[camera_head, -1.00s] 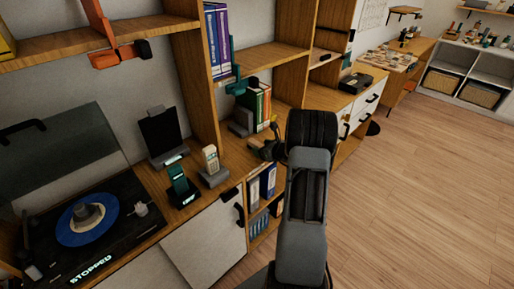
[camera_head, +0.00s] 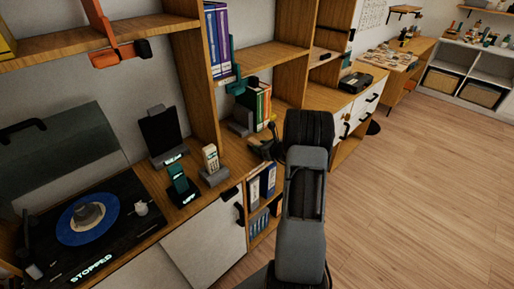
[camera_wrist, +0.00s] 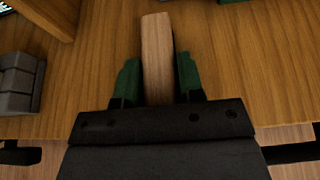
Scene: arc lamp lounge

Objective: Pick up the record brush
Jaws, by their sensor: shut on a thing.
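The record brush (camera_wrist: 157,45) shows in the wrist view as a narrow, pale wooden bar pointing away from me. My gripper (camera_wrist: 156,72) has its two green fingers shut on the brush's sides, near its close end. The underside of the brush is hidden, so I cannot tell whether it touches the wooden top. In the head view my gripper (camera_head: 268,149) is small and dark over the cabinet's front edge, partly hidden by my arm. The brush cannot be made out there.
The wooden cabinet top (camera_wrist: 235,105) lies under the gripper. A grey block (camera_wrist: 17,82) is at left in the wrist view. Open floor (camera_head: 420,190) lies right.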

